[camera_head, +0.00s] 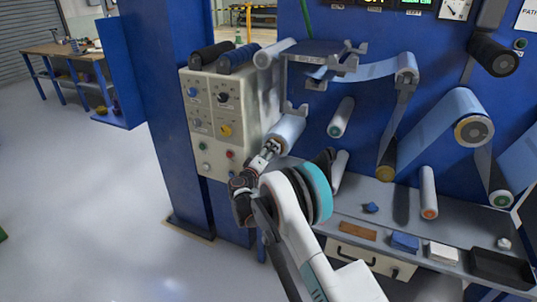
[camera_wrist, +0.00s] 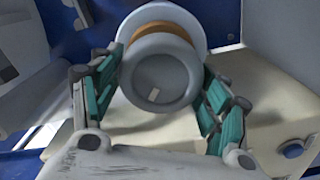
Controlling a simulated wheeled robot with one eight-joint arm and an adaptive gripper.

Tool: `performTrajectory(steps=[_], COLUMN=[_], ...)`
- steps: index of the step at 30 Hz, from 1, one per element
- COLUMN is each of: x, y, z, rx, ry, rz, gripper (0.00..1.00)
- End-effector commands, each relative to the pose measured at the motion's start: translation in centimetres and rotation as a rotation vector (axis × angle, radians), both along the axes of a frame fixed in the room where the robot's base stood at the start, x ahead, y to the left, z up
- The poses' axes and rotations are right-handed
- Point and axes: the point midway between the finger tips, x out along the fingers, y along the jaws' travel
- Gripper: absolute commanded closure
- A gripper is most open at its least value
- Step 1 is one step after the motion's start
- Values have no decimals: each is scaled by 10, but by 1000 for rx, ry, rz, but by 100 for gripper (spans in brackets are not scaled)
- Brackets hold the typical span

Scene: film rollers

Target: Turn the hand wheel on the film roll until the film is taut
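My gripper (camera_wrist: 162,88) has one teal-padded finger on each side of the wheel, with no clear gap at either side. My gripper also shows in the head view (camera_head: 268,151), at the near end of the roll. Pale blue film (camera_head: 372,70) runs over the upper rollers; the film by the wheel is partly hidden.
The cream control cabinet (camera_head: 222,120), with knobs and buttons, stands close to the left of my gripper. A grey shelf (camera_head: 385,213) below the rollers holds a blue box (camera_head: 405,242) and a dark tray (camera_head: 502,268). The floor at left is clear.

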Motion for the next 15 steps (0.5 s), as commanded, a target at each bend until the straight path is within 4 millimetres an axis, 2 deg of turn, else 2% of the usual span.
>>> performTrajectory(steps=[15], x=[-6], y=[2], z=[0], rx=[1], ry=[0], rz=[-1], gripper=[15])
